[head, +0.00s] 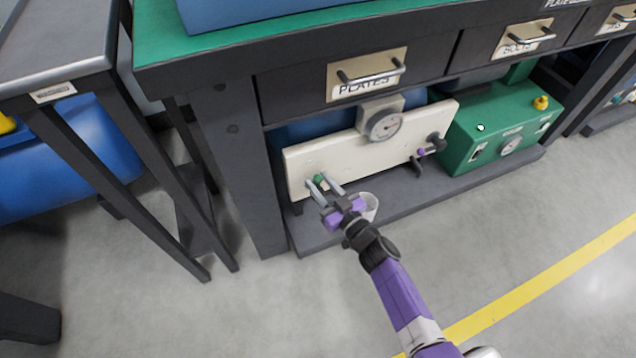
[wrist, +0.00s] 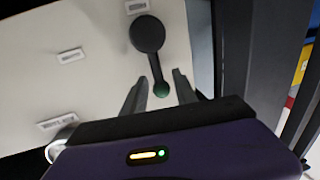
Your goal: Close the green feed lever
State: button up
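The green feed lever shows in the wrist view as a dark arm with a round hub (wrist: 147,34) and a green tip (wrist: 161,89), pointing down the picture on a cream panel (wrist: 85,25). In the head view its green end (head: 318,180) is at the lower left of the cream panel (head: 350,158). My gripper (head: 315,178) is open, with its two grey fingers on either side of the green tip. In the wrist view, gaps show between the tip and both fingers (wrist: 160,78). The hub is mostly hidden in the head view.
A gauge (head: 385,125) tops the panel, with a dark valve having a purple part (head: 421,152) at its right. A white cup (head: 370,206) sits beside my gripper. A green box (head: 490,135) stands right. Dark table legs (head: 150,145) are left; open floor lies in front.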

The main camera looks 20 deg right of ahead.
jog(key=shift+w+a, duration=0.1)
jog(key=shift+w, duration=0.45)
grip_shut()
dwell(1.1)
